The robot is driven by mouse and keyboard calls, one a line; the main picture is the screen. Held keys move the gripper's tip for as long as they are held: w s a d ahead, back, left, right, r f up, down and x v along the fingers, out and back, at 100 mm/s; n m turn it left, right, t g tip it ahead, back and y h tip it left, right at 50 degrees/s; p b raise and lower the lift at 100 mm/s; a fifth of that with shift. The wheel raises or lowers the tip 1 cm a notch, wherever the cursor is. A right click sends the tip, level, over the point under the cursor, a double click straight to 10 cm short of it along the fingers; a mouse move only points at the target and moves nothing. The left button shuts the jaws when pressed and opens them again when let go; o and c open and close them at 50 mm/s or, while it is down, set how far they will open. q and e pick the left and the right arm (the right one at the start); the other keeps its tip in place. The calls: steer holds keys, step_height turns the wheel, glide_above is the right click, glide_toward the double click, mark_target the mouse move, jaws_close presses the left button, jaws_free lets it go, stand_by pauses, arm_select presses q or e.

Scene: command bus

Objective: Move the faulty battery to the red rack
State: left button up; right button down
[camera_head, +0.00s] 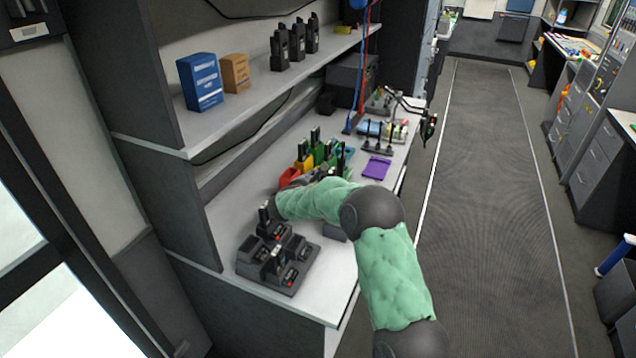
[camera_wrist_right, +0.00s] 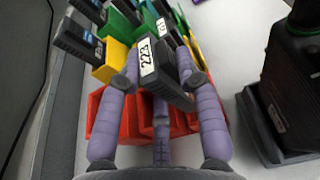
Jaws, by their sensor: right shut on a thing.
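My right gripper (camera_wrist_right: 165,75) is shut on a dark battery (camera_wrist_right: 176,78) with a white label reading 223. It holds the battery over the red rack (camera_wrist_right: 103,118). I cannot tell whether the battery touches the rack. In the head view, the red rack (camera_head: 288,177) shows just behind my right gripper (camera_head: 300,182), which my green-sleeved arm partly hides. A dark charger (camera_head: 258,272) stands at the near end of the bench, with batteries upright in it. My left gripper is not in view.
Yellow (camera_head: 304,163) and green racks holding batteries stand beyond the red one. A purple item (camera_head: 377,168) lies to their right. A shelf (camera_head: 240,98) with boxes and radios overhangs the bench at the left. The aisle (camera_head: 490,200) at the right is clear.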

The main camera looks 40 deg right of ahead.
steer(key=shift+f, duration=0.25)
steer(key=shift+f+b, duration=1.85)
steer(key=shift+f, duration=0.7)
steer(key=shift+f, duration=0.2)
steer(key=c, duration=0.8)
jaws_free()
steer(key=shift+o, duration=0.2)
steer(key=shift+a, duration=0.1)
steer(key=v, duration=1.2)
steer(key=shift+r, duration=0.1)
